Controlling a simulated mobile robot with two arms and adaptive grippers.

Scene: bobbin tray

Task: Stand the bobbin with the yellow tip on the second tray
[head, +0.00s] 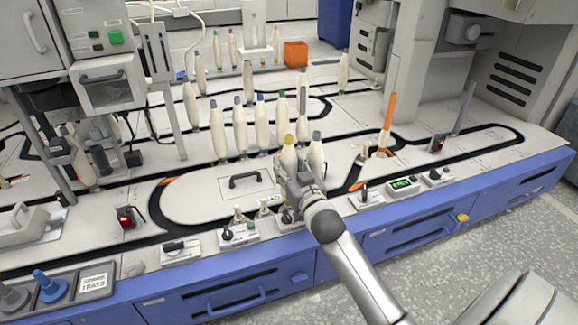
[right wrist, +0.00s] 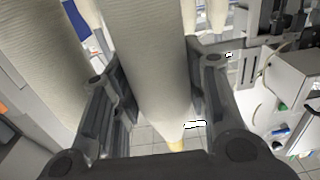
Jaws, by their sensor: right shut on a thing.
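The bobbin with the yellow tip (head: 289,154) is pale, with its yellow tip up, at the front middle of the conveyor table. Small pegged pieces that may be trays (head: 238,215) sit on the front track, left of the gripper. I cannot tell which is the second tray. My left gripper is not in view.
Another pale bobbin (head: 316,155) stands close to the right of the held one. Several bobbins (head: 240,125) stand behind. An orange spindle (head: 388,120) rises at the right. A spare-trays holder (head: 95,283) is at the front left. Control boxes (head: 402,186) line the front edge.

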